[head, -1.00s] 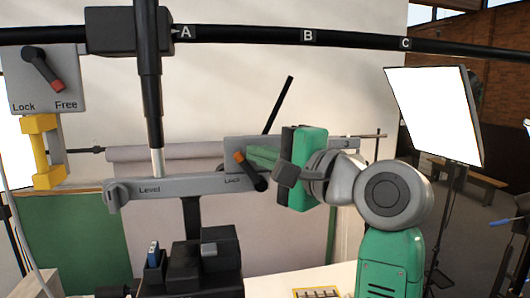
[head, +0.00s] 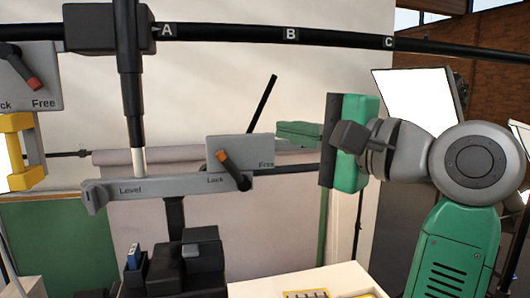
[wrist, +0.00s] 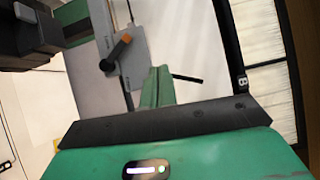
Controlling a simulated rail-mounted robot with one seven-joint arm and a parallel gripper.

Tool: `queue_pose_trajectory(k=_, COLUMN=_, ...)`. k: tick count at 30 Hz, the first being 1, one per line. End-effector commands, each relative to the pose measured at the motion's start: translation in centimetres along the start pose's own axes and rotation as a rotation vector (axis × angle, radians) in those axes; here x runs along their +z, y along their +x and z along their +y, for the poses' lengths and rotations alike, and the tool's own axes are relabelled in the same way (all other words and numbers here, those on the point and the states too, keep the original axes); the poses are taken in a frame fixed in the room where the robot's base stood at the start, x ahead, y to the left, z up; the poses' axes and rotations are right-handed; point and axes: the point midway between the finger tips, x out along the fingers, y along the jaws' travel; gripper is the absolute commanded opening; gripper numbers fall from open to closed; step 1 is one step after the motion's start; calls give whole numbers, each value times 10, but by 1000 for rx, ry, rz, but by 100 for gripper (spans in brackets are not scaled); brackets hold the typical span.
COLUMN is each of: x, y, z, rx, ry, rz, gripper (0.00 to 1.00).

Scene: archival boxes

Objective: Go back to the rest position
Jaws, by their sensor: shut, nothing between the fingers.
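My gripper (head: 284,132) has green fingers pressed together, with nothing between them. It points left, just right of the grey lock plate (head: 255,148) marked Lock and Free. The plate's black lever with an orange end (head: 232,170) slants from upper left to lower right. In the wrist view, my shut fingers (wrist: 158,76) stand upright beyond the dark edge of the hand, and the lever (wrist: 115,52) is to their left. I see a gap between fingers and lever there.
A grey Level bar (head: 150,192) spans below the rail (head: 230,34), which is marked A, B and C. A second lock plate (head: 28,78) with a red-ended lever is at left. A white light panel (head: 415,100) stands behind my arm. A pale table (head: 325,278) lies below.

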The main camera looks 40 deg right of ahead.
Motion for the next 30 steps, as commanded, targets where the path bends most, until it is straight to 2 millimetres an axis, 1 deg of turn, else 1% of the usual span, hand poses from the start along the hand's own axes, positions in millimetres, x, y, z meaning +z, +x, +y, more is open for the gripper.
queue_pose_trajectory(k=1, x=1, y=-10, z=-1, rx=-2, ry=-3, rz=1, gripper=0)
queue_pose_trajectory(k=3, x=2, y=-21, z=-6, rx=-2, ry=-2, rz=1, gripper=0)
queue_pose_trajectory(k=6, x=3, y=-31, z=-10, rx=0, ry=-1, rz=1, gripper=0)
queue_pose_trajectory(k=9, x=4, y=-35, z=-13, rx=1, ry=-1, rz=0, gripper=0)
queue_pose_trajectory(k=20, x=4, y=-36, z=-13, rx=1, ry=-1, rz=0, gripper=0)
queue_pose_trajectory(k=22, x=10, y=-27, z=-6, rx=-5, ry=-33, rz=8, gripper=0)
queue_pose_trajectory(k=23, x=15, y=-19, z=1, rx=-11, ry=-70, rz=18, gripper=0)
queue_pose_trajectory(k=25, x=41, y=8, z=26, rx=-41, ry=-233, rz=60, gripper=0)
queue_pose_trajectory(k=26, x=58, y=21, z=40, rx=-58, ry=-335, rz=87, gripper=0)
queue_pose_trajectory(k=27, x=88, y=34, z=57, rx=-88, ry=-490, rz=129, gripper=0)
queue_pose_trajectory(k=28, x=112, y=41, z=69, rx=-113, ry=-614, rz=161, gripper=0)
queue_pose_trajectory(k=29, x=136, y=44, z=78, rx=-138, ry=-736, rz=195, gripper=0)
queue_pose_trajectory(k=30, x=169, y=43, z=89, rx=-173, ry=-891, rz=240, gripper=0)
